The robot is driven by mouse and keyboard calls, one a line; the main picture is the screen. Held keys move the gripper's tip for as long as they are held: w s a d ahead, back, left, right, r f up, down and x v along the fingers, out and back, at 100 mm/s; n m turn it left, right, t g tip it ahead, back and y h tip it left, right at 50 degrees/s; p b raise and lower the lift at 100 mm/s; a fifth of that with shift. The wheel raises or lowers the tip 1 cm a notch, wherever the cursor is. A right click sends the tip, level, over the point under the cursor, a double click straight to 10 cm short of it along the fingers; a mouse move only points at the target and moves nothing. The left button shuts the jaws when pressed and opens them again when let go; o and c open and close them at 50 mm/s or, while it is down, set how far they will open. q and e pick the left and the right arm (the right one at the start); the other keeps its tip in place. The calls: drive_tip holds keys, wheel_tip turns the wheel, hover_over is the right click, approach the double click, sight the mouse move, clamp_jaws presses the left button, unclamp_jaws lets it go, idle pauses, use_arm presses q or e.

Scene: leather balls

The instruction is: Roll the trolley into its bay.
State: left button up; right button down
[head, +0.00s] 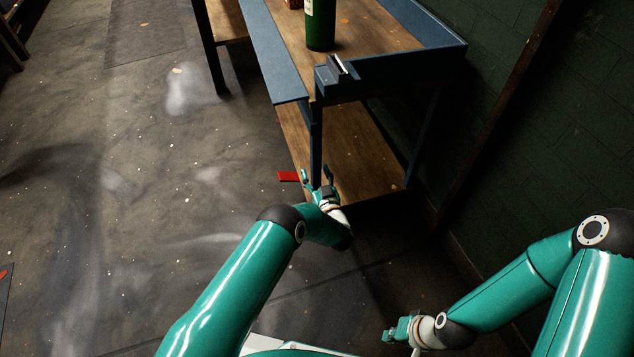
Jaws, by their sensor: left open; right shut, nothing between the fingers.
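A blue-framed bench or cart (284,84) with a wooden top and a lower wooden shelf stands at the upper middle. I see no wheels on it and cannot tell for sure that it is the trolley. My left gripper (317,175) is open at its near leg; the leg shows between the two fingers, but I cannot tell whether they touch it. My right gripper (390,335) is shut and empty, low over the dark floor at the lower right. No bay is clearly recognisable.
A green bottle (320,25) and a small grey vise-like block (336,74) are on the top. A red piece (288,176) lies beside the near leg. A dark wall (560,110) closes the right side. The floor at left is open.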

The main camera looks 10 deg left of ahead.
use_arm(q)
drive_tip(key=v, duration=1.1)
drive_tip(key=shift+s+d, duration=0.2)
drive_tip(key=shift+s, duration=0.15)
drive_tip(key=a+r+g+h, duration=0.2)
drive_tip(key=a+r+g, duration=0.1)
drive_tip(key=a, duration=1.3)
drive_tip(key=s+d+f+m+g+h, duration=0.15)
drive_tip(key=s+d+g+h, duration=0.25)
drive_tip(key=s, duration=0.6)
drive_tip(key=s+d+f+m+g+h, duration=0.1)
drive_tip(key=s+d+f+g+h, duration=0.25)
drive_tip(key=s, duration=0.55)
drive_tip(key=s+d+f+m+g+h, duration=0.1)
drive_tip(key=s+d+f+g+h, duration=0.25)
drive_tip(key=s, duration=0.65)
wheel_tip(320, 180, up, 35)
drive_tip(key=d+g+p, duration=0.1)
drive_tip(key=d+p, duration=0.1)
drive_tip(key=p, duration=3.1)
drive_tip(key=shift+s+f, duration=0.15)
drive_tip(key=shift+s, duration=0.2)
